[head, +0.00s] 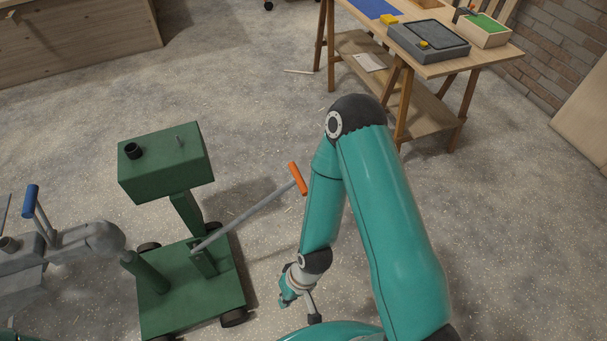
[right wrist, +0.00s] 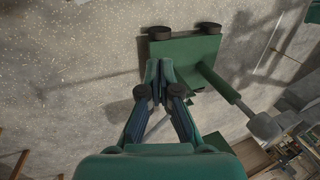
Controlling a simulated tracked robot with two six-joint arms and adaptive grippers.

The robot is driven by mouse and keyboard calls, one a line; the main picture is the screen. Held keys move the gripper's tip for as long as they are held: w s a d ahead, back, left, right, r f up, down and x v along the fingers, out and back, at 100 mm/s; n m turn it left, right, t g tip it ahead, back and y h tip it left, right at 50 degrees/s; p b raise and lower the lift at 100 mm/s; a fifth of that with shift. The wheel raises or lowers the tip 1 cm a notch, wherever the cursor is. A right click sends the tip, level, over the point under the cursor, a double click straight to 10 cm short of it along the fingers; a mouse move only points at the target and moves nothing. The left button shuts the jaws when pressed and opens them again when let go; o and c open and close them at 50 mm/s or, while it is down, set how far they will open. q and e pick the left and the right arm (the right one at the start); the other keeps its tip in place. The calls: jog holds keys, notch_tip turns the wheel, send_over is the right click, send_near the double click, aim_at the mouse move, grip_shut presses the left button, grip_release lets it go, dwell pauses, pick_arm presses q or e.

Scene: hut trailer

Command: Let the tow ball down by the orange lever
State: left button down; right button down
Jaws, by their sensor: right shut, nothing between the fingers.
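The orange lever (head: 298,178) is a grey rod with an orange grip, slanting up and right from a green wheeled cart (head: 190,295). The cart carries a green box on a post and a short tilted green post (head: 146,272). A grey rounded coupling (head: 103,237) is at the cart's left. I cannot make out the tow ball itself. My right gripper (head: 286,297) is low, right of the cart and below the orange grip, apart from it. In the right wrist view the gripper (right wrist: 160,78) is shut and empty, with the cart (right wrist: 188,55) beyond its tips. My left gripper is not visible.
A blue-handled lever (head: 31,200) stands on the grey frame at the left. A wooden workbench (head: 460,65) with trays stands at the back right, and a wooden cabinet (head: 80,45) at the back left. The floor (head: 245,110) between them is mostly clear.

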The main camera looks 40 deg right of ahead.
jog(key=w+d+f+m+g+y+b, duration=0.1)
jog(key=w+d+f+m+y+b, duration=0.2)
jog(key=f+b, duration=0.5)
jog(key=w+d+f+m+g+b, duration=0.15)
jog(key=f+m+b, duration=0.25)
jog(key=f+b, duration=0.45)
jog(key=w+d+f+m+t+y+b, duration=0.2)
jog(key=w+f+m+t+y+b, duration=0.25)
jog(key=w, duration=0.45)
jog(key=w+d+m+t+b, duration=0.4)
jog(key=w+d+t+b, duration=0.55)
jog(key=w+d, duration=0.45)
jog(key=s+d+r+t+h+b, duration=0.1)
jog(key=d+r+t+b, duration=0.1)
jog(key=d, duration=0.6)
jog(key=d+r+m+t+h+b, duration=0.1)
jog(key=d+r+t+b, duration=0.1)
jog(key=d+r+t, duration=0.2)
jog(key=d+t, duration=0.3)
jog(key=d, duration=0.2)
jog(key=shift+s+r, duration=0.15)
jog(key=shift+s, duration=0.25)
jog(key=shift+a, duration=0.1)
